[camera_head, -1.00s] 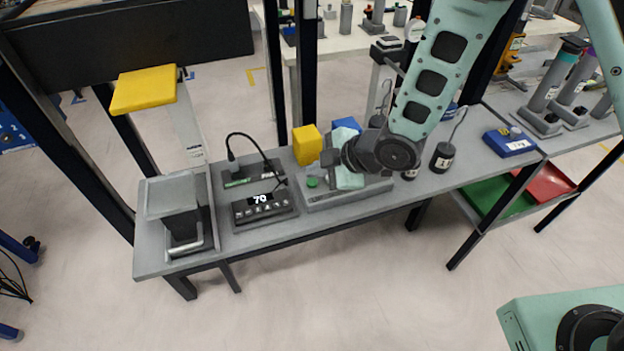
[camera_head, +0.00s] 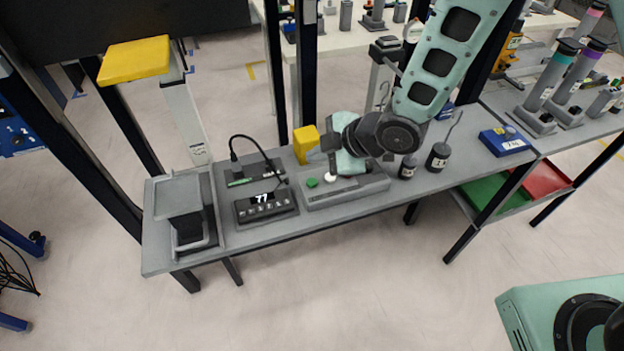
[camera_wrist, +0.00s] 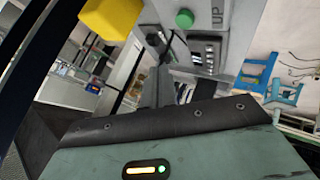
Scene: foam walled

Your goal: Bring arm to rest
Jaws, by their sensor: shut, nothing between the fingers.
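My gripper (camera_head: 329,144) is over the back of the grey button box (camera_head: 365,186) on the bench, in front of the yellow block (camera_head: 306,143). It is shut with nothing between its fingers. My teal arm comes down from the upper right and hides part of the box and the bench behind it. In the wrist view, my gripper's teal housing and dark edge fill the bottom, and its finger area (camera_wrist: 163,92) is dark and hard to make out. The yellow block (camera_wrist: 112,15) and a green button (camera_wrist: 185,18) show above it.
The box has a green button (camera_head: 312,183) and a white button (camera_head: 330,179). A control panel (camera_head: 264,205) reads 77. A grey platform device (camera_head: 180,196) stands at the left. Dark weights (camera_head: 439,157) with hooks stand right of the arm. Black uprights flank the bench.

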